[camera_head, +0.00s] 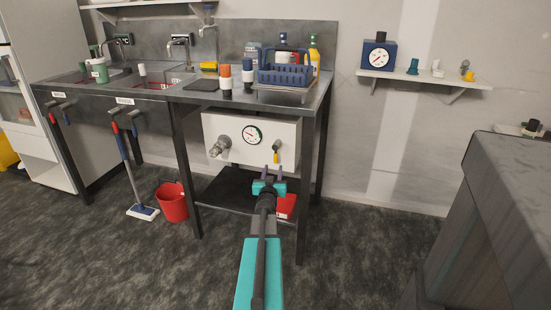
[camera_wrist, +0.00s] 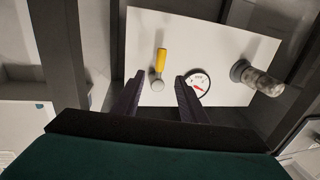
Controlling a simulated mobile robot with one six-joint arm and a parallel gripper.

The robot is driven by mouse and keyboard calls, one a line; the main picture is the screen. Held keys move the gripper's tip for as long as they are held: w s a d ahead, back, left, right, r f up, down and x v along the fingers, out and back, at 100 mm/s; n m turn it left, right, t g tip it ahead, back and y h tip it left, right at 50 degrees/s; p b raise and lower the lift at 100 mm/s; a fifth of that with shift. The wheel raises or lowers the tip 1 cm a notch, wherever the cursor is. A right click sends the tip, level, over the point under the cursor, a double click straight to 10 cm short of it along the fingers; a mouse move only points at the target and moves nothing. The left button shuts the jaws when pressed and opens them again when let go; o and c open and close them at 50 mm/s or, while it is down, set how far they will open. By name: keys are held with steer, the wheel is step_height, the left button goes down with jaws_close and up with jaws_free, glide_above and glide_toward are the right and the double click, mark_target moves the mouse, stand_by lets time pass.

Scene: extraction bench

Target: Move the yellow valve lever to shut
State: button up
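The yellow valve lever (camera_head: 276,157) is on the white panel under the bench, right of the round gauge. Its handle hangs down from a grey pivot in the head view, tilted slightly. My gripper (camera_head: 272,170) is open and empty in front of the panel, just below the lever in the head view. In the wrist view its two dark fingers (camera_wrist: 158,80) stand either side of the pivot in the picture. I cannot tell the remaining distance to the panel.
The gauge (camera_head: 252,134) and a metal and glass fitting (camera_head: 221,146) sit left of the lever. The bench's front leg (camera_head: 301,200) stands close right of my gripper. A red object (camera_head: 286,206) lies on the lower shelf (camera_head: 228,187). A red bucket (camera_head: 172,203) stands left.

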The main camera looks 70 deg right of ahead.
mark_target(276, 158)
steer(key=shift+b+x, duration=0.7)
steer(key=shift+x, duration=5.3)
jaws_close()
